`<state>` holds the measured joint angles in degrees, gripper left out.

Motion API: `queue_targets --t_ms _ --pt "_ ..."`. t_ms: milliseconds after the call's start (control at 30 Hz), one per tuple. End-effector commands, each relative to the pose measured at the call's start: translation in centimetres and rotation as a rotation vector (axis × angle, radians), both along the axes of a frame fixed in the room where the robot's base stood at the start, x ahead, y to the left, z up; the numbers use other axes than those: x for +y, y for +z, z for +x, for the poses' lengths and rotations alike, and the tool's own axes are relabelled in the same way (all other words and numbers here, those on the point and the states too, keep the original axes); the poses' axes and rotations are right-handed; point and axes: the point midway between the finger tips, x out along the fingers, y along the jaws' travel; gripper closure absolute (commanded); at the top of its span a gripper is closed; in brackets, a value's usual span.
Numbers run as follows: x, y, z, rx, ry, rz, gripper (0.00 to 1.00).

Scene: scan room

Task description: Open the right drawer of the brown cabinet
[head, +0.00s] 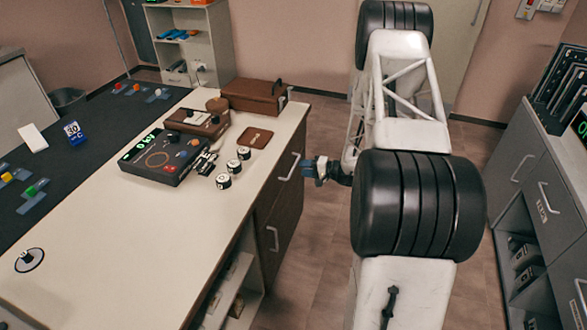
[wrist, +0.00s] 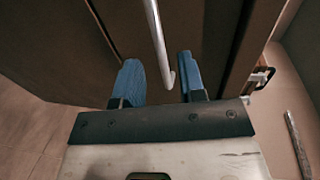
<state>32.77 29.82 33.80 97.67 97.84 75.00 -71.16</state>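The brown cabinet (head: 268,205) is set under the pale counter, with two dark fronts facing right. The far front, the right one when facing the cabinet, has a silver bar handle (head: 289,165); the nearer front has another handle (head: 273,238). Both fronts look closed. My gripper (head: 312,170) is just right of the far handle. In the wrist view the blue fingers of my gripper (wrist: 158,62) are spread apart, with a silver handle (wrist: 158,40) running between them. There are visible gaps at both sides, so the handle is not clamped.
The counter (head: 110,255) carries a black control box (head: 165,157), several round knobs and a brown case (head: 254,95). Open shelves (head: 232,285) lie nearer in the counter. A grey cabinet (head: 535,185) stands at the right. Bare floor (head: 315,265) lies between counter and arm.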

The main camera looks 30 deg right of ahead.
Motion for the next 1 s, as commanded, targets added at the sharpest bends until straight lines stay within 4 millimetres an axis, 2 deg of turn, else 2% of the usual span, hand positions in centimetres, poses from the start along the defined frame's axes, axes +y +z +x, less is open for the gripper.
queue_targets --t_ms 400,867,1000 --pt "3.2 -0.9 3.1 0.0 0.002 0.0 0.63" --pt "3.7 -1.1 3.7 0.0 0.0 0.0 0.63" --pt "3.7 -1.1 3.7 0.0 0.0 0.0 0.81"
